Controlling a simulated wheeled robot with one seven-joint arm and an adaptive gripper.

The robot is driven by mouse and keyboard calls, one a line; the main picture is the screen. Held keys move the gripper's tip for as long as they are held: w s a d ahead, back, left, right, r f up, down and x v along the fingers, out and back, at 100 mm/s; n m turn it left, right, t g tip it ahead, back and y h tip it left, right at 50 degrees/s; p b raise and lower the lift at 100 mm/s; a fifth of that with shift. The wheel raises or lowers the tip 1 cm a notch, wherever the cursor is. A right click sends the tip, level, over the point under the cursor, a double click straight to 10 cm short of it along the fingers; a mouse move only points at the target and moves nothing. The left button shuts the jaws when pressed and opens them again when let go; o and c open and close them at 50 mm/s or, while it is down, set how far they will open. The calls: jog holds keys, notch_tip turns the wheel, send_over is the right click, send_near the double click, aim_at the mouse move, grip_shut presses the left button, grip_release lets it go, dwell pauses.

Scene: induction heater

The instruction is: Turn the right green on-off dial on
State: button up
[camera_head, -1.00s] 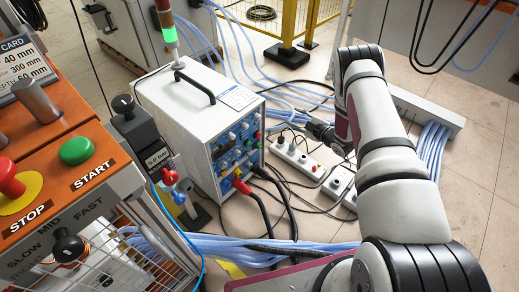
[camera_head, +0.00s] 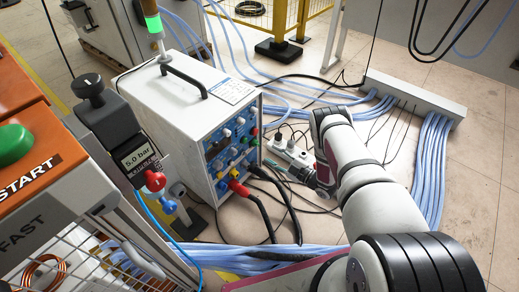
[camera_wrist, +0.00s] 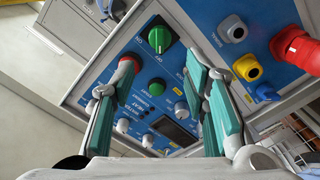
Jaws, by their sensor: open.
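The white induction heater box (camera_head: 180,105) stands on the floor with its blue control panel facing my gripper. In the wrist view, a large green dial (camera_wrist: 160,37) with ON and OFF labels sits on the blue panel (camera_wrist: 205,28). A smaller green knob or button (camera_wrist: 157,87) and a red knob (camera_wrist: 130,63) are nearby. In the head view my gripper (camera_head: 284,170) is right of the panel.
A power strip (camera_head: 290,152) lies behind my gripper. Blue cables (camera_head: 280,255) cross the floor.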

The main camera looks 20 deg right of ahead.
aim_at(257, 145)
jog(key=b+x, duration=0.2)
jog(key=x, duration=0.6)
jog(key=shift+s, duration=0.1)
grip_shut()
